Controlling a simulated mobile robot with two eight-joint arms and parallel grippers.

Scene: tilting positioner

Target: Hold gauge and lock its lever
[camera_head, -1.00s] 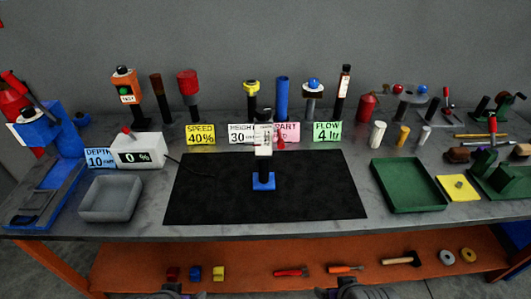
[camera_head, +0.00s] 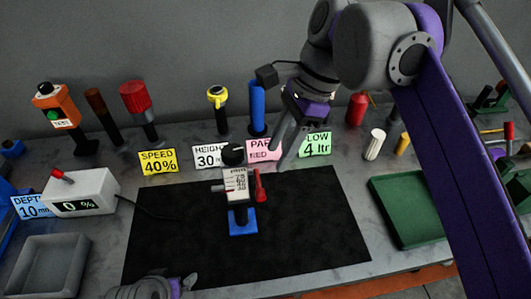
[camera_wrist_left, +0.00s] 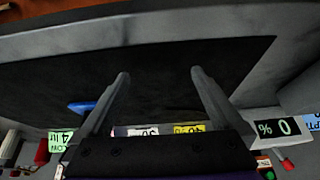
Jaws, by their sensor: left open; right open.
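The gauge (camera_head: 236,186) stands upright on a blue base (camera_head: 243,222) on the black mat (camera_head: 180,245). It has a white scale face, a black knob (camera_head: 232,154) on top and a red lever (camera_head: 260,186) on its right side. My right gripper (camera_head: 280,158) is open and empty, pointing down behind and right of the gauge, apart from it. My left arm's end shows only partly at the bottom of the head view. In the left wrist view my left gripper (camera_wrist_left: 160,75) is open and empty, with the blue base (camera_wrist_left: 82,107) left of its fingers.
Label cards stand behind the mat, including a yellow speed card (camera_head: 159,161). Upright tools line the back. A white display box (camera_head: 82,192) and grey tray (camera_head: 47,264) are left; a green tray (camera_head: 405,215) is right. The mat around the gauge is clear.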

